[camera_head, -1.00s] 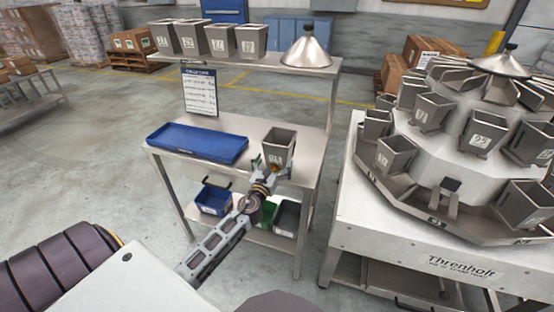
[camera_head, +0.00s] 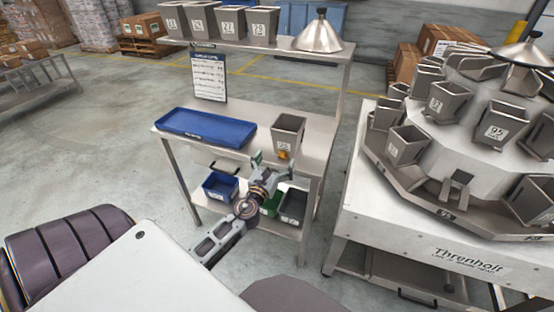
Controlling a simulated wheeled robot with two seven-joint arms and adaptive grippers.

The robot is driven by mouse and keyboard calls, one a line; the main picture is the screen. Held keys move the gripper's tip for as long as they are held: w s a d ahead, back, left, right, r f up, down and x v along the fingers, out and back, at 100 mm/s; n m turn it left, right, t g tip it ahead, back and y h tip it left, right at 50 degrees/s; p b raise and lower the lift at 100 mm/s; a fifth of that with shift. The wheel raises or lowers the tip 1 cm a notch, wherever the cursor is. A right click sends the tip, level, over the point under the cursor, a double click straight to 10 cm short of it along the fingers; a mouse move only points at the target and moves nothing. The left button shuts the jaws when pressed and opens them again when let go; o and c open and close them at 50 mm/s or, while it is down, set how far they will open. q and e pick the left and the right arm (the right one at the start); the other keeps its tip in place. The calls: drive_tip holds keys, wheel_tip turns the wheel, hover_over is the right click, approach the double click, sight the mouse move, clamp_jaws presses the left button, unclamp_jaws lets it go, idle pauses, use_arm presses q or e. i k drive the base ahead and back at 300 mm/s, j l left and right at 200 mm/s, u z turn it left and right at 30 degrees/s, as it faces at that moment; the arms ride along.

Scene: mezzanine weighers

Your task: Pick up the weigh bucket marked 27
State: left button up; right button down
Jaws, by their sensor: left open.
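Several grey steel weigh buckets stand in a row on the bench's upper shelf. The third from the left, the weigh bucket (camera_head: 231,28), has a label that seems to read 27. Another grey bucket (camera_head: 288,132) stands upright on the worktop at the right, with a small label too blurred to read surely and an orange patch low on its front. My left gripper (camera_head: 274,167) is open and empty, in front of and below this worktop bucket in the picture, apparently apart from it. My right gripper is not in view.
A blue tray (camera_head: 207,129) lies on the worktop (camera_head: 262,152) left of the bucket. A steel cone (camera_head: 320,36) stands at the upper shelf's right end. Bins (camera_head: 220,187) sit on the lower shelf. A large weigher machine (camera_head: 440,235) stands at the right.

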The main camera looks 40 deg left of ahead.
sight(174, 17)
drive_tip(key=u, duration=1.7)
